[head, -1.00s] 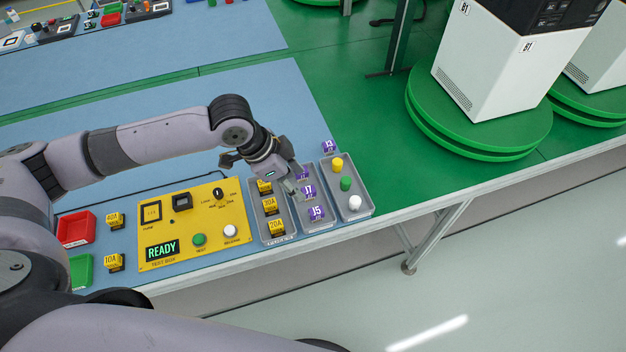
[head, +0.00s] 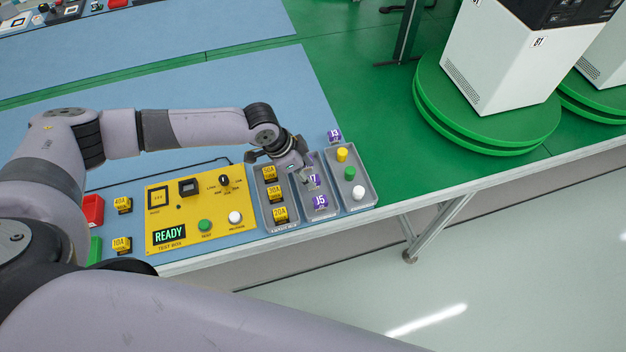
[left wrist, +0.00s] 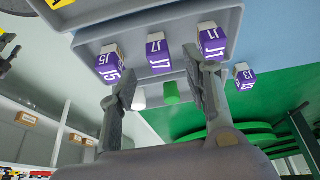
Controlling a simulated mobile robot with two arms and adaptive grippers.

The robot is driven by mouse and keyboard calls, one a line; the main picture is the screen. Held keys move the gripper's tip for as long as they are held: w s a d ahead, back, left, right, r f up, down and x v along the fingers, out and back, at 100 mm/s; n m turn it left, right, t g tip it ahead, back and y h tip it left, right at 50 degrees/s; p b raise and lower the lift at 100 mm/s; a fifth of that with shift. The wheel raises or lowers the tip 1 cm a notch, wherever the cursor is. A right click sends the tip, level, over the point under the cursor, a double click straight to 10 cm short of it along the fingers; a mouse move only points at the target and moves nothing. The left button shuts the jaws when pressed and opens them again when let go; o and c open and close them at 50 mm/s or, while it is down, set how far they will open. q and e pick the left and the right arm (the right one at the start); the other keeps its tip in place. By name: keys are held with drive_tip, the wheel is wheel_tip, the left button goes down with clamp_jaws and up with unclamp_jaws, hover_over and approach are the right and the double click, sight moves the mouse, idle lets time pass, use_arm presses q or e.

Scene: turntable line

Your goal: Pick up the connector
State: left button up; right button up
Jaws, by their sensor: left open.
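Purple connectors with white tops sit in the middle grey tray (head: 323,211). Connector J5 (head: 320,202) is nearest the front edge; it also shows in the left wrist view (left wrist: 109,66). Connector J7 (head: 314,181) is partly covered by my left gripper (head: 308,176). In the left wrist view, J7 (left wrist: 159,55) appears between the two spread fingers and J1 (left wrist: 212,40) beside the right finger. J1 is hidden in the head view. Connector J3 (head: 334,136) stands outside the tray, behind it. My left gripper (left wrist: 161,64) is open and empty above the tray. My right gripper is not in view.
The left tray holds yellow fuses (head: 274,192); the right tray holds yellow, green and white pieces (head: 350,173). A yellow test box (head: 200,216) reading READY stands left. Green turntables (head: 490,120) carry white units at the right. The blue mat behind is largely clear.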

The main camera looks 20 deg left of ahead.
sight(312, 179)
use_arm(q)
drive_tip(key=shift+p+x, duration=0.7)
drive_tip(key=shift+x, duration=2)
drive_tip(key=shift+c, duration=0.2)
drive_tip(key=shift+r, duration=0.1)
drive_tip(key=c, duration=0.9)
